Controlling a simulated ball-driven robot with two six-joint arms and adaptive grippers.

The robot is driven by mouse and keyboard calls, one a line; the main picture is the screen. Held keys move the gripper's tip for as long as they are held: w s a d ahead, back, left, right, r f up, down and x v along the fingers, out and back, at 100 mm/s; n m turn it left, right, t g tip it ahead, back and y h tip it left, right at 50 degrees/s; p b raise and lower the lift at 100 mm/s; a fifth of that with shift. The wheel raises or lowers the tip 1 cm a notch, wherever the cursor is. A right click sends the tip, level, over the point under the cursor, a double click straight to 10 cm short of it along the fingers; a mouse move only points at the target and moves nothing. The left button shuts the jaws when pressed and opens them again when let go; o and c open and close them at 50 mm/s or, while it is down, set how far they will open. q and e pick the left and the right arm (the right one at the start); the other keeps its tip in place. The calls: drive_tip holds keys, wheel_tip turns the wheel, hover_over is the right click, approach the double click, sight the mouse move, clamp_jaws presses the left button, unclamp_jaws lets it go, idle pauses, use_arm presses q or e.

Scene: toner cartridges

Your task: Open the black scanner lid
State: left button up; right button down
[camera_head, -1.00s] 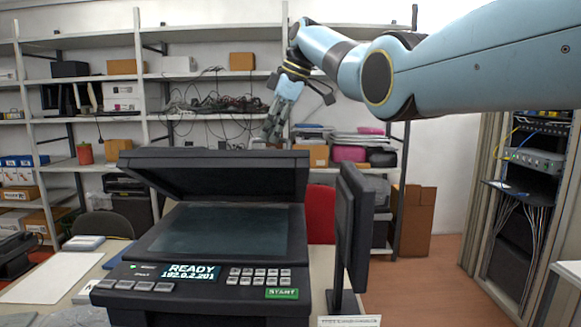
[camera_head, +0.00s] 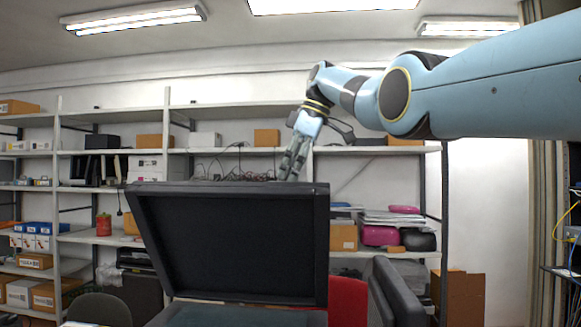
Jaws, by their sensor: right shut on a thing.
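The black scanner lid (camera_head: 235,243) stands raised steeply, with its dark underside facing me. Part of the scanner glass (camera_head: 240,316) shows at the bottom edge below it. My right gripper (camera_head: 289,174) is at the lid's top edge, right of its middle, and is shut on the lid. Its fingertips are partly hidden by that edge. My left gripper is not in view.
A dark monitor (camera_head: 396,292), seen nearly edge-on, stands right of the scanner. A red chair back (camera_head: 347,301) is behind it. Metal shelves (camera_head: 230,112) with boxes line the back wall. A cardboard box (camera_head: 461,297) stands at the right.

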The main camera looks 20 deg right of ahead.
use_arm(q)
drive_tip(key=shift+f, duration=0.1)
use_arm(e)
drive_tip(key=shift+d+f, duration=0.2)
drive_tip(key=shift+f, duration=0.65)
drive_tip(key=c, duration=1.7)
unclamp_jaws()
drive_tip(key=shift+f, duration=0.1)
drive_tip(key=o, duration=0.3)
drive_tip(key=shift+w+d+f, duration=0.2)
drive_tip(key=shift+w+d, duration=0.05)
drive_tip(key=shift+w, duration=0.25)
drive_tip(key=shift+w+d+f, duration=0.15)
drive_tip(key=shift+w+d, duration=0.05)
drive_tip(key=shift+w, duration=0.25)
drive_tip(key=shift+r, duration=0.1)
drive_tip(key=shift+s+a+r, duration=0.2)
drive_tip(key=shift+s, duration=0.1)
drive_tip(key=shift+s+a+r, duration=0.1)
drive_tip(key=shift+s+a, duration=0.05)
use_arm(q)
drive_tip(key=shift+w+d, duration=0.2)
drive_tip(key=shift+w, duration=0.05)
